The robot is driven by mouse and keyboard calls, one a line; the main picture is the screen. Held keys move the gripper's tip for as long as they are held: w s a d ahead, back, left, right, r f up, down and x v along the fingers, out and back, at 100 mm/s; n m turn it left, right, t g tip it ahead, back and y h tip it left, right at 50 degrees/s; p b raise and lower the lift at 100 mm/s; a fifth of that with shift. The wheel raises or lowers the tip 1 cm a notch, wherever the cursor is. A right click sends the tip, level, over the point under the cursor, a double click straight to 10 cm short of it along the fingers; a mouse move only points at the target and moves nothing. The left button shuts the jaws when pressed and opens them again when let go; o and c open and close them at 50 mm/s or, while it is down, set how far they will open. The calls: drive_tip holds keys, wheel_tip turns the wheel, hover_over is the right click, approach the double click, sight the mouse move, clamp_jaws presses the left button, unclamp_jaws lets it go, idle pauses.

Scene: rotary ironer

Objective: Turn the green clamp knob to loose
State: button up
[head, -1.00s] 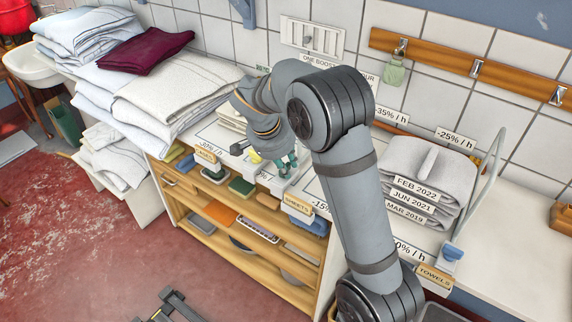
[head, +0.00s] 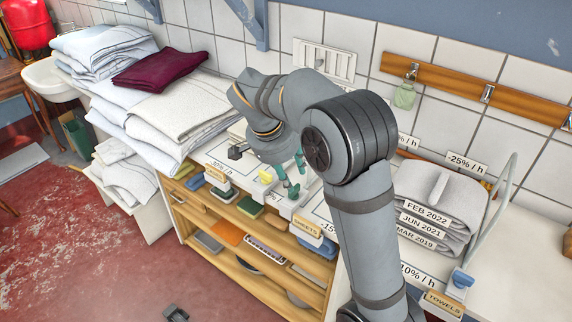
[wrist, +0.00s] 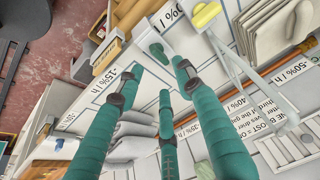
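The green clamp knob (wrist: 160,52) shows in the wrist view on a white clamp block, just beyond my fingertips. My gripper (wrist: 158,84) has three teal fingers spread apart, with nothing between them. Its fingers point toward the knob, and I see no contact. In the head view my gripper (head: 290,182) hangs over the front edge of the white shelf top, between the two sign plates. There the knob cannot be told apart from the teal fingers.
A yellow clamp knob (wrist: 207,14) with a wire arm is close by; it also shows in the head view (head: 266,177). A blue knob (head: 328,248) is near the SHEETS sign (head: 306,229). Grey folded towels (head: 437,208) and white linen (head: 190,98) flank my arm.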

sight(296, 188)
drive_tip(key=shift+v, duration=2.3)
drive_tip(key=x, duration=1.2)
